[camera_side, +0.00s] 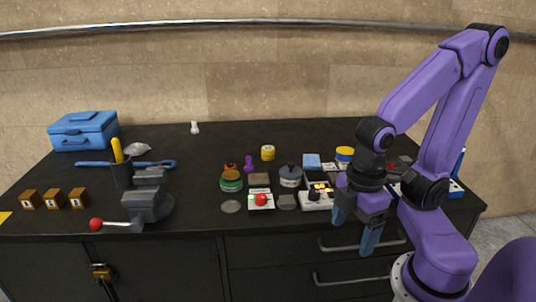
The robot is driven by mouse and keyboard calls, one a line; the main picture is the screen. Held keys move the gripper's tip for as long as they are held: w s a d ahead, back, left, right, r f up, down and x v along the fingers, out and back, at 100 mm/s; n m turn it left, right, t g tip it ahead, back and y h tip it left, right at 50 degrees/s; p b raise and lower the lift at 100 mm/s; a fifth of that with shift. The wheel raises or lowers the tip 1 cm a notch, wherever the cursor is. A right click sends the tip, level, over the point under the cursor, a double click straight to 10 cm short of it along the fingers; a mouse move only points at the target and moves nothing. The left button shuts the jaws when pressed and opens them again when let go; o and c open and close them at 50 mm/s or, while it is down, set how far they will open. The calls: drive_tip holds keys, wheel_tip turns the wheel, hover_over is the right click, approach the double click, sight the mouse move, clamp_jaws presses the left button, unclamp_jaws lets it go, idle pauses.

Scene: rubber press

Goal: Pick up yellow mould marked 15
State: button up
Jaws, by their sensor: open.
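Three ochre-yellow cubes with small white labels stand in a row at the far left of the black worktop: a left one (28,200), a middle one (54,199) and a right one (78,198). The label marks are too small to read, so I cannot tell which is marked 15. My gripper (353,236) is open, its two blue fingers pointing down at the right front edge of the worktop. Nothing shows between the fingers, and the cubes are far to its left.
A press with a red-knobbed lever (146,203) stands right of the cubes. Behind are a dark cup (122,176) and a blue toolbox (85,132). A red-button box (261,200), a switch box (316,202) and several tins crowd the middle right. The back centre is mostly free.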

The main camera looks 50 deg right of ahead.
drive_tip(key=w+d+f+n+t+h, duration=0.15)
drive_tip(key=w+d+h, duration=0.3)
drive_tip(key=w, duration=0.75)
drive_tip(key=n+t+h, duration=0.6)
drive_tip(key=n+t, duration=0.2)
drive_tip(key=n, duration=0.5)
approach(268, 148)
drive_tip(key=shift+g+y, duration=0.25)
drive_tip(key=shift+y, duration=0.2)
drive_tip(key=x, duration=0.4)
drive_tip(key=shift+w+d+f, duration=0.15)
drive_tip(key=shift+f, duration=0.1)
drive_tip(key=shift+d+r+x, duration=0.1)
drive_tip(key=shift+r+x, duration=0.05)
drive_tip(key=shift+x, duration=0.75)
drive_tip(key=shift+d+r+x, duration=0.1)
drive_tip(key=shift+r+x, duration=0.1)
drive_tip(key=shift+x, duration=0.75)
drive_tip(key=shift+d+r+x, duration=0.1)
drive_tip(key=shift+r+x, duration=0.05)
drive_tip(key=shift+x, duration=0.75)
drive_tip(key=shift+a, duration=0.1)
drive_tip(key=c, duration=1.2)
drive_tip(key=shift+r, duration=0.1)
